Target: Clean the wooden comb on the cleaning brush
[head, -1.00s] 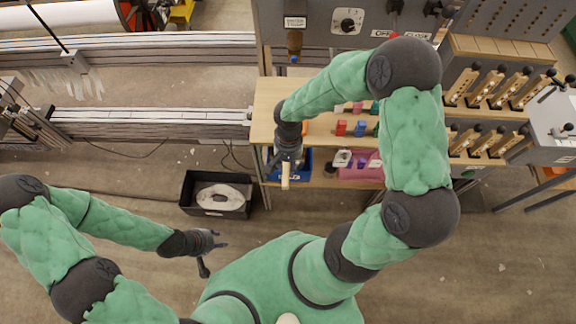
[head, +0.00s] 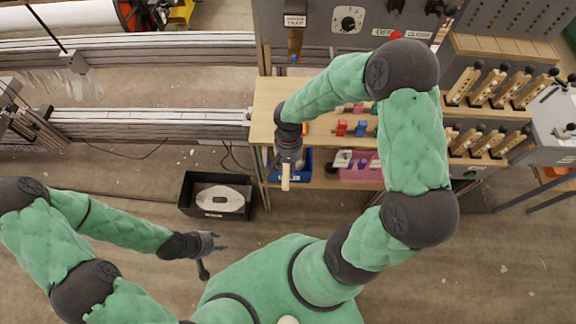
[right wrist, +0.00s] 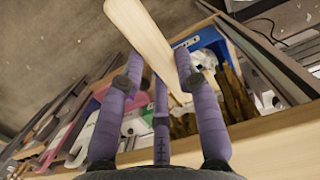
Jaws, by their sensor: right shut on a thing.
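My right gripper (head: 287,166) is shut on a pale wooden piece, which I take to be the wooden comb (head: 286,178). It hangs in front of the shelf's front edge, close to a blue bin (head: 303,165). In the right wrist view the comb (right wrist: 143,35) is a long, smooth, light strip slanting between the purple fingers (right wrist: 155,90); no teeth can be made out. My left gripper (head: 215,250) is at the lower left with its fingers spread and empty, away from the shelf. I cannot pick out the cleaning brush with certainty.
The wooden shelf (head: 262,125) carries red and blue blocks (head: 351,129). A pink bin (head: 360,175) stands on the lower level beside the blue bin. Wooden-handled levers (head: 487,88) stand at the right.

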